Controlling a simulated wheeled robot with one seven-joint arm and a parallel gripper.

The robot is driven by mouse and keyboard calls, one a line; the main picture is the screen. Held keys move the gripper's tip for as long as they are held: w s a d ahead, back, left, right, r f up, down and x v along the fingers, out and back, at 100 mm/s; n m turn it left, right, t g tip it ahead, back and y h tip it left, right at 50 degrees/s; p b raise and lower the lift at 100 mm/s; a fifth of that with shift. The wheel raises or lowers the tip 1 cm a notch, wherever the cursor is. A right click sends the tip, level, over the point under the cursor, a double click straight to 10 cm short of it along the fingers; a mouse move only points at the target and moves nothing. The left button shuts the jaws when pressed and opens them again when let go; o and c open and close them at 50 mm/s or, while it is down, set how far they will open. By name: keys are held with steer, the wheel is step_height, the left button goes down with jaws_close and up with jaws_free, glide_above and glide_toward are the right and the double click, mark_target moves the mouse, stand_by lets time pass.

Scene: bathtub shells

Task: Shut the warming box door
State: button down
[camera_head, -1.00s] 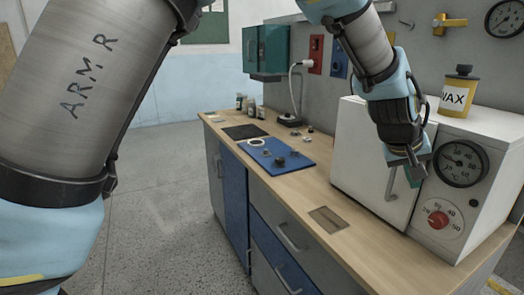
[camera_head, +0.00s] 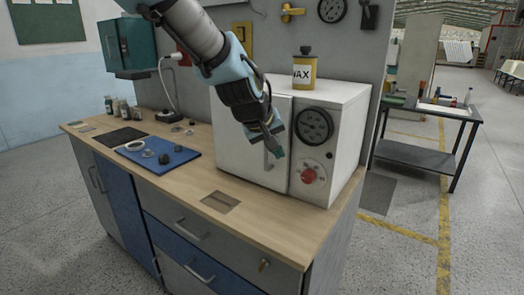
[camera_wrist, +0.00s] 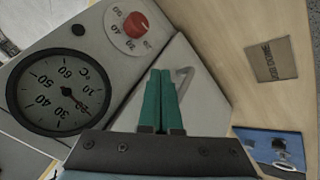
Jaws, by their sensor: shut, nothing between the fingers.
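The white warming box (camera_head: 345,130) stands on the right part of the wooden worktop. Its door (camera_head: 236,125) fills the left of the front, with a grey bar handle (camera_head: 267,160). The door looks flush or nearly flush with the front; I cannot tell if a small gap remains. My gripper (camera_head: 280,152) is shut and empty, just right of the handle by the door's right edge. In the wrist view its green fingers (camera_wrist: 160,75) lie together, pointing at the door beside the handle (camera_wrist: 184,82). Whether they touch the door is unclear.
A thermometer dial (camera_head: 313,125) and a red knob (camera_head: 309,175) sit right of the door. A yellow wax tin (camera_head: 304,68) stands on the box. A blue mat (camera_head: 180,160) with small items lies left on the worktop. Worktop before the door is clear except for a small plate (camera_head: 220,201).

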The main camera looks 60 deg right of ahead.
steer(key=s+a+r+b, duration=0.2)
steer(key=s+a+r, duration=0.1)
steer(key=a+r, duration=0.3)
steer(key=shift+s+r, duration=0.2)
steer(key=shift+r, duration=0.7)
steer(key=w+a+f+n+t+y, duration=0.2)
steer(key=w+a+f, duration=0.2)
steer(key=w+a, duration=0.9)
steer(key=w+a+f+n+t+y, duration=0.15)
steer(key=w+a+f, duration=0.35)
steer(key=w+a, duration=0.8)
steer(key=w+a+f+n+y, duration=0.1)
steer(key=w+a+f, duration=0.15)
steer(key=a, duration=0.45)
steer(key=w+a+f+n+y, duration=0.1)
steer(key=w+a+n, duration=0.1)
steer(key=w+a, duration=0.35)
steer(key=s+a+f+n+y, duration=0.1)
steer(key=s+a+f, duration=0.1)
steer(key=a, duration=0.7)
steer(key=s+a+f+n+g, duration=0.1)
steer(key=s+a, duration=0.3)
steer(key=a, duration=0.5)
steer(key=shift+s+f+y, duration=0.3)
steer(key=shift+f+y, duration=0.05)
steer(key=shift+f, duration=0.3)
steer(key=shift+a+g, duration=0.1)
steer(key=shift+g, duration=0.15)
